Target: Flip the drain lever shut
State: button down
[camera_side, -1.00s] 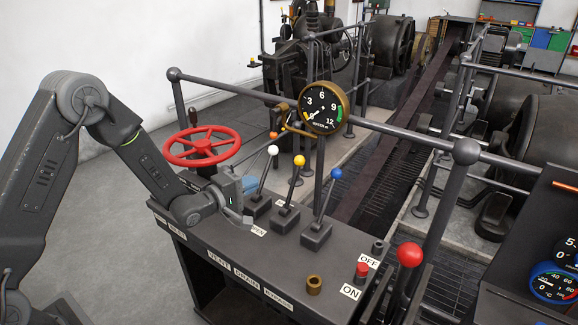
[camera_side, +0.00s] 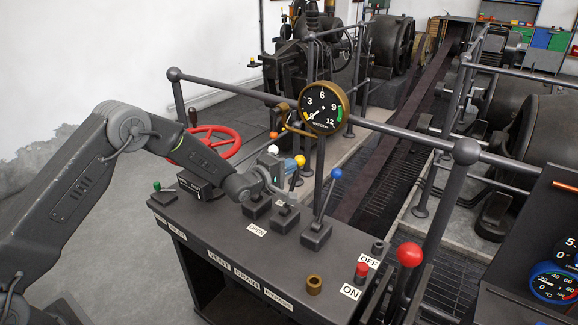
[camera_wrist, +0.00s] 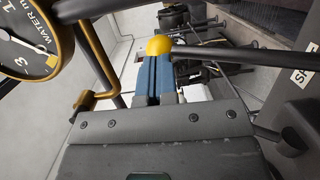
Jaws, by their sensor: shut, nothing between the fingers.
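The middle lever has a yellow knob (camera_side: 299,161) on a thin rod above a dark base block on the console; the DRAIN plate (camera_side: 246,280) is on the console front. My gripper (camera_side: 278,162) is beside this lever, on its left in the side view, and partly hides the rod. In the wrist view my gripper's blue-grey fingers (camera_wrist: 155,76) are shut and empty. The yellow knob (camera_wrist: 160,45) shows just past their tips; whether they touch cannot be told. An OPEN label (camera_side: 257,230) lies on the console's near edge.
A white-knobbed lever (camera_side: 273,150) stands close on the left and a blue-knobbed lever (camera_side: 337,174) on the right. A red handwheel (camera_side: 218,140) is behind my arm.

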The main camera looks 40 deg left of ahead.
jog(key=shift+w, duration=0.2)
jog(key=shift+w+f, duration=0.15)
jog(key=shift+w, duration=0.4)
jog(key=shift+w+f, duration=0.15)
jog(key=shift+w, duration=0.35)
jog(key=shift+s, duration=0.1)
